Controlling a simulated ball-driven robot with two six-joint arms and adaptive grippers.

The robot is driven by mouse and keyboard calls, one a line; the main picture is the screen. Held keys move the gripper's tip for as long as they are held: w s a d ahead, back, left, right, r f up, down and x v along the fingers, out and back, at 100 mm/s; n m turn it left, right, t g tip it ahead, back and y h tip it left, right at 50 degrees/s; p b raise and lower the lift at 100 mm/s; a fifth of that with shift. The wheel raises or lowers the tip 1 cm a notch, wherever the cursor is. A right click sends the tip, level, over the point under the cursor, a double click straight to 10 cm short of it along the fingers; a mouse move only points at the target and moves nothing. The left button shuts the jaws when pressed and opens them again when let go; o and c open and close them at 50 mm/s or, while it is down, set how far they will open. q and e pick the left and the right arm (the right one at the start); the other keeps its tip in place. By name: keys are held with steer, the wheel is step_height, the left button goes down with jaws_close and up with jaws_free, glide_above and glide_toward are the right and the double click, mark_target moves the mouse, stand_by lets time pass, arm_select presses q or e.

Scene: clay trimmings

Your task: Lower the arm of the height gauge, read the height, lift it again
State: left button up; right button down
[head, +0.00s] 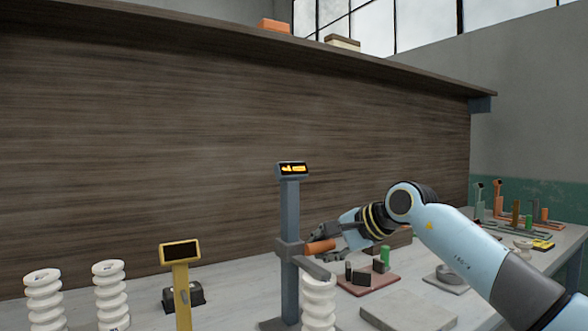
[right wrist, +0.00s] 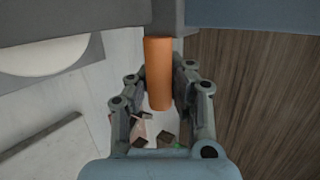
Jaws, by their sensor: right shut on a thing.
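The height gauge is a blue-grey column (head: 290,211) with a lit display (head: 293,169) on top; its glowing orange figures are too small to read. A sliding carriage on the column carries the gauge's arm (head: 314,269) and an orange handle (head: 320,246). The arm reaches over a white ribbed piece (head: 318,302); I cannot tell whether they touch. My right gripper (head: 332,245) is shut on the orange handle from the right. In the right wrist view the handle (right wrist: 158,88) lies between the fingers (right wrist: 160,75). My left gripper is out of view.
Two white ribbed pieces (head: 44,300) (head: 110,294) and a yellow stand with a dark display (head: 180,252) are at left. A grey slab (head: 408,312) lies in front. A dark wooden panel (head: 150,130) closes the back.

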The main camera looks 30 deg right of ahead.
steer(key=shift+s+f, duration=0.15)
steer(key=shift+f, duration=0.2)
steer(key=shift+r+p, duration=2.3)
steer(key=shift+r, duration=2.45)
steer(key=c, duration=1.2)
jaws_free()
steer(key=o, duration=0.9)
steer(key=shift+p+v, duration=0.75)
steer(key=shift+v, duration=3.25)
